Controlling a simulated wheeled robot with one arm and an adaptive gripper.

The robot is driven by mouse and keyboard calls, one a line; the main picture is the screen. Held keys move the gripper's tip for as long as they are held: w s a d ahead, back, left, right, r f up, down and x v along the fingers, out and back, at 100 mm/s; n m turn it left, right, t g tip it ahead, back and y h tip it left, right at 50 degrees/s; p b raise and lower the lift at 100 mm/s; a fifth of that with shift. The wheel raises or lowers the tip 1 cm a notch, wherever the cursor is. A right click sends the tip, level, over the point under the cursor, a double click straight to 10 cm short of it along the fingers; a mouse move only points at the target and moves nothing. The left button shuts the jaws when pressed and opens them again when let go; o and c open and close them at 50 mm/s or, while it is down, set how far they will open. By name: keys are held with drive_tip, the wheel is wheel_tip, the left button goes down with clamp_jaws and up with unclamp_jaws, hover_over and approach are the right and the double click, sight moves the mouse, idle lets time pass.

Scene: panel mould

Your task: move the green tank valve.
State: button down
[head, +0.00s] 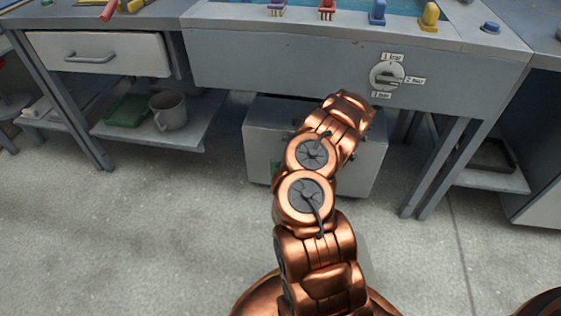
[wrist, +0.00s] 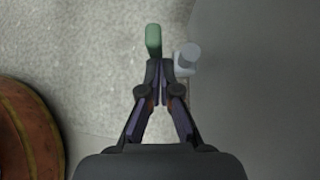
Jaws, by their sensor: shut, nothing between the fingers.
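The green tank valve is a green lever (wrist: 153,40) seen just beyond my fingertips in the wrist view. A small part of it shows in the head view (head: 275,169), at the left of the grey tank's front, mostly hidden by my arm. My gripper (wrist: 158,78) is shut and empty, its tips close to the near end of the lever. I cannot tell whether they touch it. A light grey cylindrical stub (wrist: 187,57) sits beside the lever, to its right. In the head view my gripper is hidden behind my arm.
The grey box-shaped tank (head: 368,170) stands under the bench (head: 260,62); its surface fills the right of the wrist view. A dial (head: 387,77) is on the bench front. The floor (head: 130,240) at left is clear.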

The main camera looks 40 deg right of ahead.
drive_tip(key=shift+w+a, duration=0.1)
drive_tip(key=shift+a, duration=0.05)
idle(0.3)
drive_tip(key=s+d+r, duration=0.2)
drive_tip(key=s+d, duration=0.7)
drive_tip(key=s, duration=0.2)
drive_tip(key=shift+r, duration=0.15)
drive_tip(key=shift+d, duration=0.1)
